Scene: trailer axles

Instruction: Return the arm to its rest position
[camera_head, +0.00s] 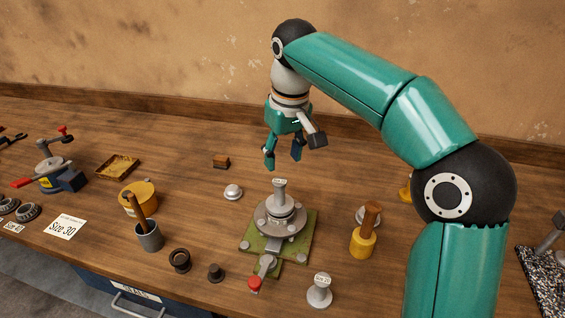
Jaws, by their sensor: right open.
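My right arm comes in from the right, a large green and black arm bent over the bench. My right gripper (285,155) points down with its dark-tipped fingers apart and nothing between them. It hangs behind and above a grey hub-like part (281,222) that stands upright on a green base plate (299,244). The gripper appears clear of this part and of the bench. My left gripper and left arm are not in view.
On the wooden bench (205,245) stand a grey cup with a handle (149,236), a yellow tin (136,198), a yellow wooden-handled tool (363,243), a grey labelled piece (319,292) and dark rings (180,260). A vise-like tool (55,172) is at left. The back wall is behind.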

